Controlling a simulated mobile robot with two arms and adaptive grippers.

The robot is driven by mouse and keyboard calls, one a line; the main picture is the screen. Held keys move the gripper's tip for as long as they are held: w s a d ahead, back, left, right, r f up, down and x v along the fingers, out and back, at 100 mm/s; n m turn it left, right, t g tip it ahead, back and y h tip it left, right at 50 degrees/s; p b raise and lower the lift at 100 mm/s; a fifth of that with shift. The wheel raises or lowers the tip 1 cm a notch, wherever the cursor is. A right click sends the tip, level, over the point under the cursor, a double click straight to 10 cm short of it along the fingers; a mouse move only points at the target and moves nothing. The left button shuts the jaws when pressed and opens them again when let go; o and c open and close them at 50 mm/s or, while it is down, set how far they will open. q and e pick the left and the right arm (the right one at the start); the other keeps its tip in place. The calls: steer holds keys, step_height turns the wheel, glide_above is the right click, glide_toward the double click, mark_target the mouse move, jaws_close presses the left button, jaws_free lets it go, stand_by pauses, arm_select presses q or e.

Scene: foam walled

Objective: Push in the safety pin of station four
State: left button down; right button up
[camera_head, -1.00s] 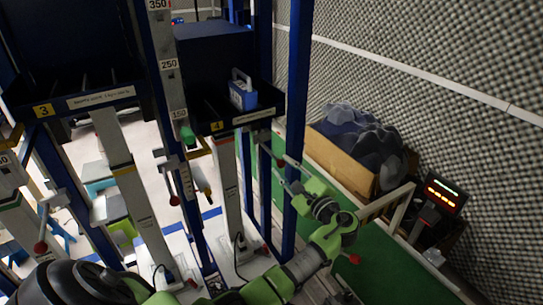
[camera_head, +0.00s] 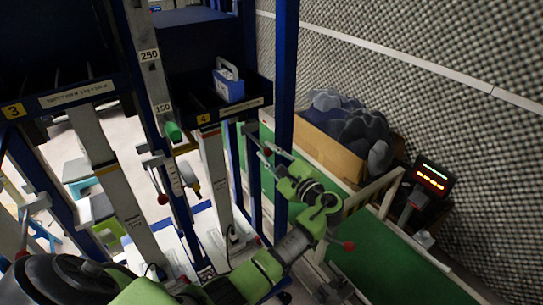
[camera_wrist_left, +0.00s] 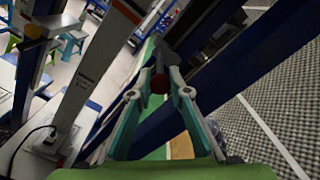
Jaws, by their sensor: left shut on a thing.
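Station four is marked by a yellow "4" label (camera_head: 204,118) on a dark shelf edge in the head view. A small red ball knob (camera_head: 268,152) sits on a grey part by the blue post right of this label. My left gripper (camera_head: 272,158) is at this knob, its arm reaching in from the lower left. In the left wrist view the red knob (camera_wrist_left: 160,83) lies between the fingertips of the left gripper (camera_wrist_left: 159,93), which is shut on it. How far the pin behind the knob is in cannot be seen. My right gripper is not in view.
A blue-and-white box (camera_head: 228,85) stands on station four's shelf. Another lever with a red ball (camera_head: 162,198) and a green knob (camera_head: 173,130) are on the post to the left. A cardboard box of grey foam (camera_head: 335,150) and a lit display (camera_head: 432,177) stand right, before the foam wall.

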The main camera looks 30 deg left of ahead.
mark_target(255, 139)
arm_select(q)
steer(key=b+x, duration=0.1)
steer(key=x, duration=0.6)
steer(key=shift+a, duration=0.2)
steer(key=shift+w+r, duration=0.1)
steer(key=shift+r, duration=0.05)
steer(key=c, duration=2.1)
jaws_free()
steer(key=shift+a, duration=0.1)
steer(key=shift+c, duration=0.2)
steer(key=shift+w+a, duration=0.1)
steer(key=shift+a, duration=0.05)
steer(key=v, duration=1.2)
steer(key=shift+f, duration=0.2)
